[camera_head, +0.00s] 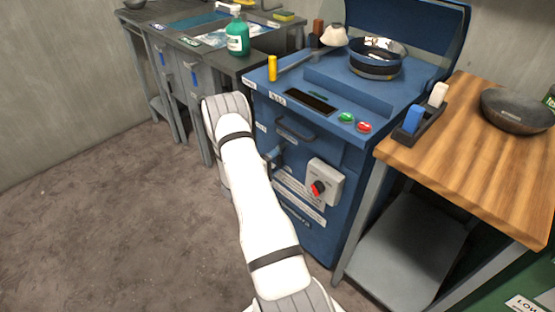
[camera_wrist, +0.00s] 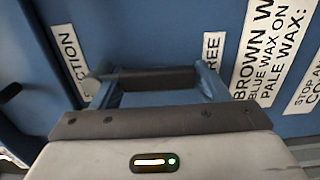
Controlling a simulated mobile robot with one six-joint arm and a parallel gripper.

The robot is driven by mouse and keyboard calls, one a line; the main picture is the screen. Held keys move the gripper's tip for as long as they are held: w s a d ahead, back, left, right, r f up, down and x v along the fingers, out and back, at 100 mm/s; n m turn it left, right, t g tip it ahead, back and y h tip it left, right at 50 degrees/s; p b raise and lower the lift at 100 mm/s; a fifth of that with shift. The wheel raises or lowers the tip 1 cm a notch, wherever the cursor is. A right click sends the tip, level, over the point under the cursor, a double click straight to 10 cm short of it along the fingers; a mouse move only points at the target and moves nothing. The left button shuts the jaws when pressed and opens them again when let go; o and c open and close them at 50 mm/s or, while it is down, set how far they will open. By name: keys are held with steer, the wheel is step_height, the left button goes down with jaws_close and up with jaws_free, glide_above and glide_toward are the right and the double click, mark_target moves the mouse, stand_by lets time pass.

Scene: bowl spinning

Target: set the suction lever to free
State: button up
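In the wrist view, my gripper (camera_wrist: 160,88) faces the blue cabinet front, its two fingers spread wide. A dark bar with a grey rounded left end, seemingly the suction lever (camera_wrist: 155,78), lies sideways across the gap between the fingertips. I cannot tell whether the fingers touch it. A partly hidden label ending in "CTION" (camera_wrist: 70,58) is at the left, and a "FREE" label (camera_wrist: 212,50) is at the right, partly covered by the right finger. In the head view, my white arm hides most of this area, and the gripper is mostly hidden behind it.
A wooden table (camera_head: 470,155) stands at right, a sink bench (camera_head: 195,45) behind left. Floor at left is clear.

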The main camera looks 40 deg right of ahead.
steer(key=o, duration=0.3)
steer(key=shift+w+a, duration=0.1)
steer(key=shift+o, duration=0.2)
steer(key=a, duration=0.7)
steer(key=shift+s+a+p, duration=0.25)
steer(key=shift+a+p, duration=0.1)
steer(key=shift+a, duration=0.05)
